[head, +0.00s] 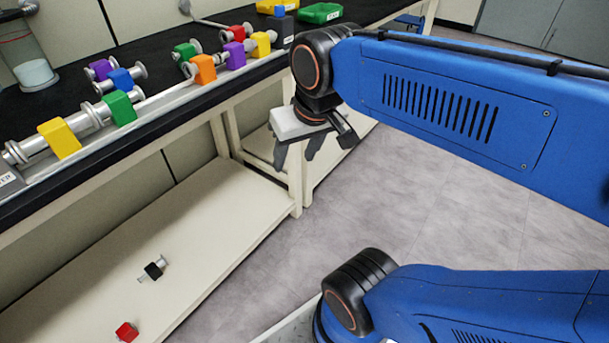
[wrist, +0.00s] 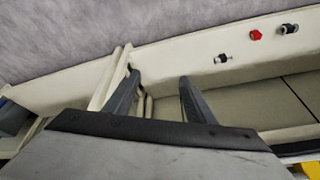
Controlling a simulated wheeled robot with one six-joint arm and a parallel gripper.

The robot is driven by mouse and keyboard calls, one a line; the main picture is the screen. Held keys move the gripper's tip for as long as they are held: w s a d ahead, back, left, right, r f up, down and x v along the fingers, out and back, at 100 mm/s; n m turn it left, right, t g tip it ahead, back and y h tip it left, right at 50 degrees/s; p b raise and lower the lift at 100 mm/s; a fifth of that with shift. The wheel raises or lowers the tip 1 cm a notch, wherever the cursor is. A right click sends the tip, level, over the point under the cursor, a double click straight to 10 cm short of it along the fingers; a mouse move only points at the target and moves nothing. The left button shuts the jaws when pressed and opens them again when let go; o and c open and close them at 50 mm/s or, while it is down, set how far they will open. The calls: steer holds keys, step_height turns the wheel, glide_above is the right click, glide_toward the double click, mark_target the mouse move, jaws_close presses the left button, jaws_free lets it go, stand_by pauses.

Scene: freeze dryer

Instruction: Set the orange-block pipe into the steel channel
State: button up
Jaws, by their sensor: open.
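The orange-block pipe (head: 202,69) is on the bench at the steel channel (head: 155,108), in line with the purple-block (head: 234,55) and yellow-block (head: 260,43) pieces to its right. I cannot tell whether it is fully seated in the channel. A bare stretch of channel shows between it and the green-block piece (head: 119,108). My gripper (head: 297,150) hangs in front of the bench edge, right of the orange block and apart from it, fingers downward. It is open and empty; its two spread fingers show in the wrist view (wrist: 160,95). The wrist view does not show the orange block.
Another yellow-block piece (head: 59,138) is at the channel's near end. Purple (head: 101,68), blue (head: 121,79), green (head: 185,51) and red (head: 239,30) pieces lie behind the channel. Black (head: 153,270) and red (head: 127,332) pieces lie on the lower shelf (head: 190,230). Floor before the bench is clear.

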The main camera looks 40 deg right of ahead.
steer(key=shift+n+t, duration=0.3)
steer(key=shift+n, duration=0.4)
steer(key=s+f, duration=0.2)
steer(key=f, duration=0.2)
steer(key=shift+s+d+f, duration=0.1)
steer(key=shift+s+d, duration=0.05)
steer(key=shift+s, duration=0.25)
steer(key=shift+o, duration=0.4)
